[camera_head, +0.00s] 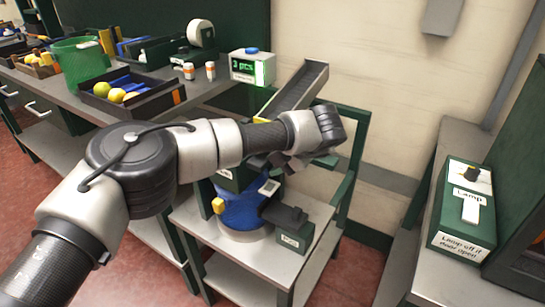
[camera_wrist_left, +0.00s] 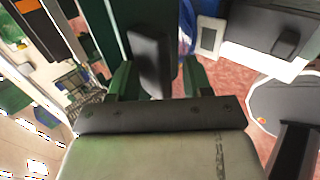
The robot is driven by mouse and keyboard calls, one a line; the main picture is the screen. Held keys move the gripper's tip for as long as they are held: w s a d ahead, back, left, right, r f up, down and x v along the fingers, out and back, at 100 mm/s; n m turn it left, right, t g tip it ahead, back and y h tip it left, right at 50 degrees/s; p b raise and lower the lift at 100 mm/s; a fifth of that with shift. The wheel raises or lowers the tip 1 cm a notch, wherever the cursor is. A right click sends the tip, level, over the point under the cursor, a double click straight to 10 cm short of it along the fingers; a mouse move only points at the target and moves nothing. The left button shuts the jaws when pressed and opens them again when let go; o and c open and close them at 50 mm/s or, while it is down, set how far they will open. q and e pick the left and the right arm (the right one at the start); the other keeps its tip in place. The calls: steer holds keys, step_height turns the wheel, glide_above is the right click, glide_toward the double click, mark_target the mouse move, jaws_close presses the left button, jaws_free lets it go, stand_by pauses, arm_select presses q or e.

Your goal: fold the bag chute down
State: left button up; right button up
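The grey bag chute (camera_head: 298,88) is a long trough sloping down from the upper right towards the green bagging stand, in the head view. My arm hides its lower end. My left gripper (camera_head: 283,164) is over the stand beside the chute's lower end. In the left wrist view its two green fingers (camera_wrist_left: 158,80) are apart. A dark grey block (camera_wrist_left: 150,58) lies between them in the picture; I cannot tell whether they touch it. My right gripper is out of view.
A dark tray (camera_head: 135,108) with fruit, a green bucket (camera_head: 80,62) and a "3 pcs" counter (camera_head: 252,68) stand on the left bench. A small black-and-green device (camera_head: 290,230) is on the stand's shelf. A lamp switch box (camera_head: 465,210) stands at right.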

arm_select(q)
steer(key=v, duration=1)
steer(key=shift+s+d+r, duration=0.2)
steer(key=shift+r, duration=0.1)
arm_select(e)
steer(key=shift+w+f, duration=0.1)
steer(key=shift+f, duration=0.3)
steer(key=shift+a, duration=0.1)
